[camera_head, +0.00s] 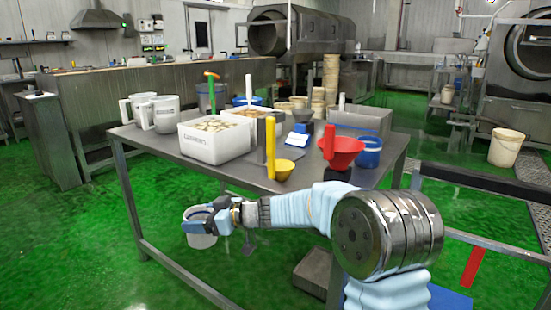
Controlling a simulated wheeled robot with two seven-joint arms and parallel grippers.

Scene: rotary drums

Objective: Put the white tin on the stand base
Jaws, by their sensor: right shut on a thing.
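The white tin (201,240) is a small round pail-like vessel in front of the table's left front leg, below the tabletop's height. My right gripper (208,220) is shut on its upper rim, and the blue fingers hide part of the tin. It hangs roughly upright, clear of the table. I cannot tell for sure which thing is the stand base; a grey block (314,272) lies low under the table's front, partly hidden by my right arm. My left gripper is not in view.
The metal table (232,178) bears white jugs (165,114), a white crate (214,142), a yellow scoop (284,169), a red scoop (341,150) and a blue bucket (370,152). The green floor at left is free. A metal rail (480,238) stands at right.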

